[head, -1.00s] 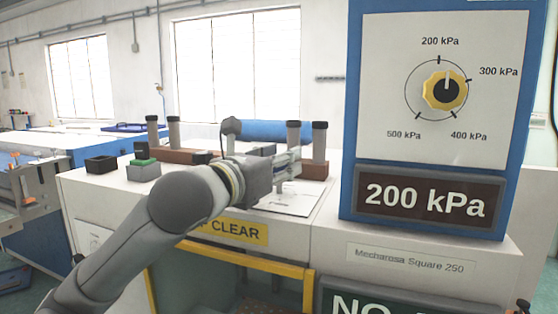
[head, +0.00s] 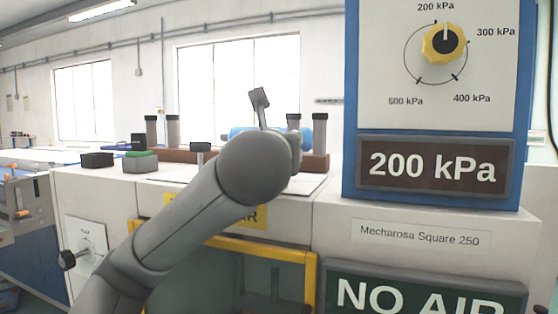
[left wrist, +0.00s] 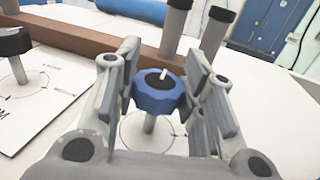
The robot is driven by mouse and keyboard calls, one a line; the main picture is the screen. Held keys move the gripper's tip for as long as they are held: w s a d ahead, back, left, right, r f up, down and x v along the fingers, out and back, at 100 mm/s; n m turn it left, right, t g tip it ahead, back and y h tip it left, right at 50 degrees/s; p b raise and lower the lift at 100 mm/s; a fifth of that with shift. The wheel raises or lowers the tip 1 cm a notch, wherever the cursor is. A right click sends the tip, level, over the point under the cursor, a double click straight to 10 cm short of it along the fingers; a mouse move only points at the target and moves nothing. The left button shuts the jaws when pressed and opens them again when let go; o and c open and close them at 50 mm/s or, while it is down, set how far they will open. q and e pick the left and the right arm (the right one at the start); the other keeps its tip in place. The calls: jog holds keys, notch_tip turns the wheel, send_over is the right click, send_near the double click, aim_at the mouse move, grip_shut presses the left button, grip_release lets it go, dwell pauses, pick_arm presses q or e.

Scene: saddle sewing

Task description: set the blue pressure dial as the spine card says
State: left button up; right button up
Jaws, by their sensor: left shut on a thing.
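The blue dial (left wrist: 158,92) stands on a stem over a marked circle on a white plate in the left wrist view. A white mark shows on its black top. My left gripper (left wrist: 160,95) has its fingers on both sides of the dial and is shut on it. In the head view my left arm hides the dial and most of the gripper. The display (head: 433,167) reads 200 kPa. I cannot make out a spine card. My right gripper is not in view.
A yellow dial (head: 445,43) on the blue-framed panel points at 200 kPa. A black knob (left wrist: 12,42) stands left of the gripper. Grey posts (left wrist: 212,38) and a brown bar (left wrist: 95,35) are close behind. A NO AIR sign (head: 425,298) is at lower right.

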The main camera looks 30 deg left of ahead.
pick_arm(q)
jog(key=shift+f, duration=0.2)
dwell(0.4)
jog(key=o, duration=1)
jog(key=shift+o, duration=0.2)
jog(key=shift+r, duration=0.1)
jog(key=v, duration=0.5)
jog(key=shift+w+d+r, duration=0.15)
jog(key=shift+d+r, duration=0.15)
jog(key=shift+r, duration=0.05)
jog(key=shift+s+f, duration=0.25)
jog(key=shift+s, duration=0.3)
jog(key=shift+v, duration=3)
